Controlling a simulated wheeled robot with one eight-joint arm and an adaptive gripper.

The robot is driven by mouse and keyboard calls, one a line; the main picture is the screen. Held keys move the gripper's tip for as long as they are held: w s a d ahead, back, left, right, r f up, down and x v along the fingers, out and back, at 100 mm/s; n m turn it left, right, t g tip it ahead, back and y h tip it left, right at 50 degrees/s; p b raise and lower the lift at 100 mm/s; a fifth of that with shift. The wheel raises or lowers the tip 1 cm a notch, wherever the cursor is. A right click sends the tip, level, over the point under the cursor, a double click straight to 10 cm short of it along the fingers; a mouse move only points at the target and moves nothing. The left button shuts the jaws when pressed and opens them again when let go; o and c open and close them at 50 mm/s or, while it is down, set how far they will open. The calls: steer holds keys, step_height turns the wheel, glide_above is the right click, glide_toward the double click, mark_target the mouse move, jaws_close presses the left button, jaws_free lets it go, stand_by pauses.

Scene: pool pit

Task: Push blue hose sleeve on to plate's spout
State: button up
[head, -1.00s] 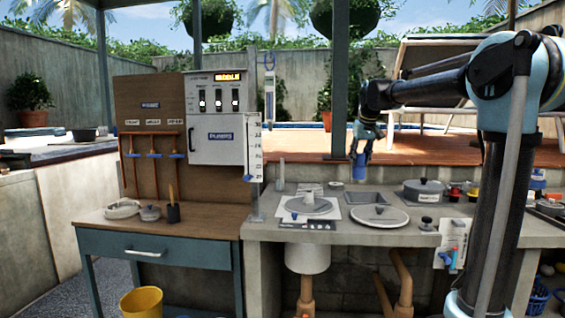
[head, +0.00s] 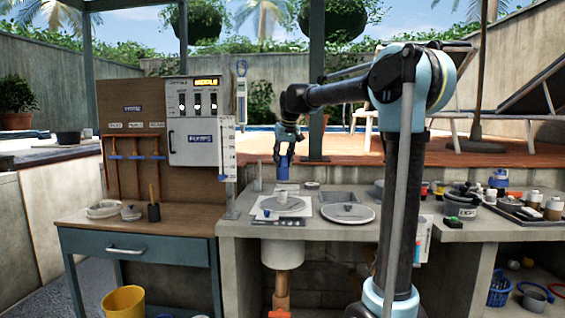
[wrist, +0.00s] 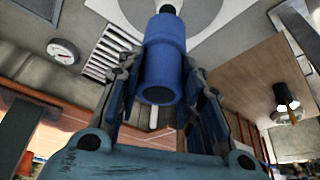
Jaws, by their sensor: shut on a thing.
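My gripper (head: 286,156) is shut on the blue hose sleeve (head: 284,172), which hangs upright below it, above the counter. The grey plate (head: 272,207) lies on a white sheet, below the sleeve in the head view. In the wrist view the sleeve (wrist: 165,62) sits between the fingers of my gripper (wrist: 160,85), its near open end facing the camera. A small pale, dark-tipped piece (wrist: 168,7) shows at the sleeve's far end, against the round grey plate (wrist: 205,12). I cannot tell whether that piece is the spout or whether they touch.
A round grey lid (head: 347,213) lies right of the plate, in front of a sink basin (head: 339,197). A grey upright post (head: 258,177) stands left of the sleeve. A wooden workbench (head: 150,222) with a panel adjoins on the left. Several bottles and a tray crowd the right counter.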

mark_target(283, 169)
steer(key=shift+f, duration=0.1)
steer(key=shift+f, duration=1.8)
steer(key=shift+f, duration=0.3)
stand_by(0.4)
steer(key=shift+f, duration=1)
steer(key=shift+f, duration=0.3)
steer(key=shift+f, duration=0.55)
steer(key=shift+f, duration=0.3)
stand_by(0.8)
steer(key=o, duration=1.1)
